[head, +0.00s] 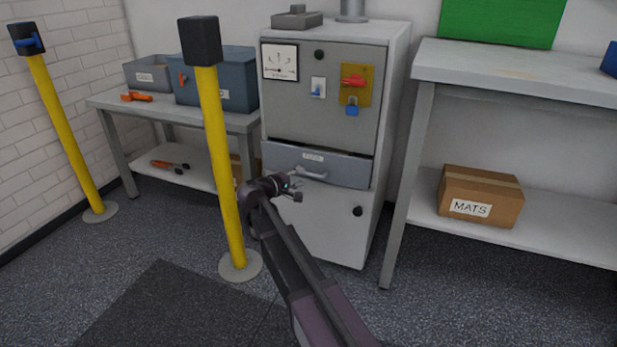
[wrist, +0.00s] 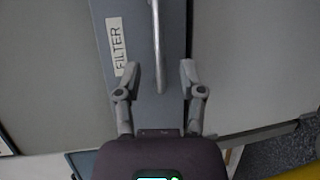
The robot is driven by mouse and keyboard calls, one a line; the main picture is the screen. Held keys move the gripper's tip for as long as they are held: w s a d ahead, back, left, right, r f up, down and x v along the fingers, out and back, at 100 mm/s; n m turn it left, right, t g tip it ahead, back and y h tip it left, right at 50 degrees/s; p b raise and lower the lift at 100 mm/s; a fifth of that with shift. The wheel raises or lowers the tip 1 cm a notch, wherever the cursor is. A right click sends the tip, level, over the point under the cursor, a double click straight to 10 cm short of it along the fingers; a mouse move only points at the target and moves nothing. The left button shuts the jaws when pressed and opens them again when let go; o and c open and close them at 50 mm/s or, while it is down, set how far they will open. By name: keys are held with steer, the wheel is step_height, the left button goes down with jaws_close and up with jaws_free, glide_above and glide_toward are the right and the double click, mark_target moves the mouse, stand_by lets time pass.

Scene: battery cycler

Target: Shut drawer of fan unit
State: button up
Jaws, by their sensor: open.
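The fan unit (head: 325,95) is a light grey cabinet with a dial, switches and a red knob on its face. Its blue-grey drawer (head: 345,172), labelled FILTER, has a bar handle (head: 311,174). The drawer front stands slightly proud of the cabinet, with a dark gap along its top edge. My gripper (head: 290,189) is in front of the drawer's left half, near the handle. In the wrist view my gripper (wrist: 158,78) is open, and the handle (wrist: 158,45) shows between its fingers, near the drawer front (wrist: 125,35). I cannot tell whether they touch.
A yellow post (head: 217,160) with a dark head stands left of my arm, close to it. A bench (head: 235,122) with bins is on the left. A shelf table (head: 520,80) with a MATS box (head: 480,190) is on the right.

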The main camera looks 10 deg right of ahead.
mark_target(307, 174)
steer(key=shift+b+x, duration=0.3)
steer(key=shift+x, duration=1.9)
jaws_close()
